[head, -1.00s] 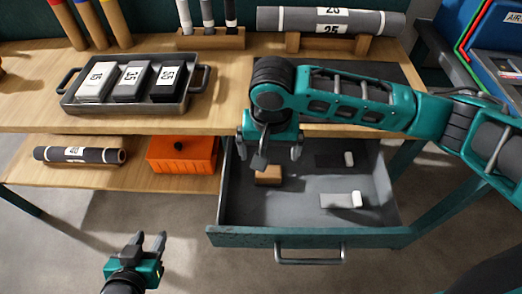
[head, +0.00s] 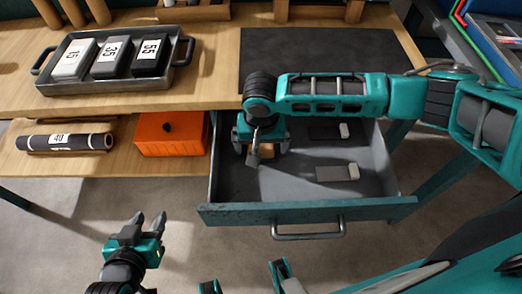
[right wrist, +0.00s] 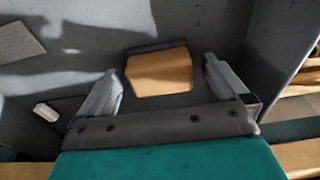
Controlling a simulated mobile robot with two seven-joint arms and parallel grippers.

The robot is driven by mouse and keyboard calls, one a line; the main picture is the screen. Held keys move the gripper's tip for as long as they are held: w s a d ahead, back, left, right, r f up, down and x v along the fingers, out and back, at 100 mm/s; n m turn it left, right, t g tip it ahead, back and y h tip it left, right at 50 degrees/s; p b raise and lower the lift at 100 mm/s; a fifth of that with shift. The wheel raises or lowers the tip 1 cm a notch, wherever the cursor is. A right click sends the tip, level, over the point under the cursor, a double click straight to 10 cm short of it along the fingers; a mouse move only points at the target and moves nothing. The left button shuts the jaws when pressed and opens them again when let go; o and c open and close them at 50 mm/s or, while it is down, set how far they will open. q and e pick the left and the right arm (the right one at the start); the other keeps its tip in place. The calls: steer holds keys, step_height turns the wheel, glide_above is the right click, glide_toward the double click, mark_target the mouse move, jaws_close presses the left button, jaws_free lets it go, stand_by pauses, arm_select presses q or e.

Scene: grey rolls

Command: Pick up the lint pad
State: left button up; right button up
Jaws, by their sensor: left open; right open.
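A tan block with a dark edge, which looks like the lint pad (right wrist: 160,74), lies on the floor of the open grey drawer (head: 228,190). In the head view the lint pad (head: 267,151) is mostly hidden behind my right gripper (head: 262,149). In the right wrist view my right gripper (right wrist: 161,80) is open, with one finger on each side of the pad and gaps between. I cannot tell how far above the pad the fingertips are. My left gripper (head: 149,217) is open and empty, left of the drawer and away from it.
The drawer walls stand close around my right gripper. An orange box (head: 171,134) and a grey roll (head: 66,142) sit on the lower shelf. A tray (head: 115,82) of labelled blocks stands on the bench.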

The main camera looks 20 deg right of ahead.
mark_target(261, 145)
arm_select(q)
steer(key=shift+w+d, duration=0.1)
arm_select(e)
steer(key=shift+f, duration=0.35)
arm_select(q)
steer(key=shift+r, duration=0.1)
arm_select(e)
steer(key=shift+c, duration=0.2)
steer(key=c, duration=1)
steer(key=shift+r, duration=0.1)
step_height(261, 145, up, 9)
steer(key=p, duration=0.2)
steer(key=shift+w+p, duration=0.1)
steer(key=shift+p, duration=0.2)
arm_select(q)
steer(key=shift+s+a+r+y+p, duration=0.2)
steer(key=shift+s+a+r+p, duration=0.1)
steer(key=shift+a+r+p, duration=0.25)
steer(key=shift+s+a+r+y+p, duration=0.25)
steer(key=shift+a+r+p, duration=0.15)
steer(key=shift+a+p, duration=0.15)
arm_select(e)
step_height(261, 145, up, 11)
steer(key=shift+f, duration=0.1)
